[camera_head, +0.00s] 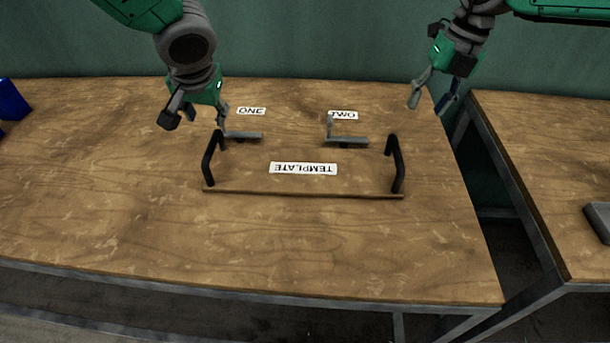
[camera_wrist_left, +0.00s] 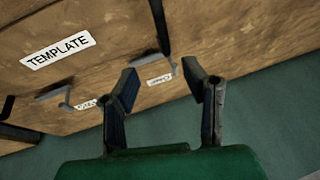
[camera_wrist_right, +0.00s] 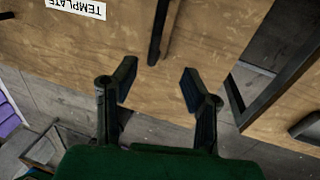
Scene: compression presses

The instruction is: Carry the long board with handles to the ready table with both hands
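The long wooden board (camera_head: 300,184) lies flat on the wooden table, its brown surface much like the tabletop. It bears a white TEMPLATE label (camera_head: 303,168) and has a black upright handle at each end, left (camera_head: 209,160) and right (camera_head: 397,165). My left gripper (camera_head: 196,115) is open and empty, above and behind the left handle; that handle shows beyond its fingers in the left wrist view (camera_wrist_left: 160,25). My right gripper (camera_head: 430,102) is open and empty, behind and right of the right handle, which also shows in the right wrist view (camera_wrist_right: 158,30).
Two grey angled brackets, left (camera_head: 243,135) and right (camera_head: 348,141), stand by labels ONE and TWO behind the board. A second wooden table (camera_head: 545,150) stands at right across a gap, with a dark grey object (camera_head: 600,220). A blue object (camera_head: 12,101) is at far left.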

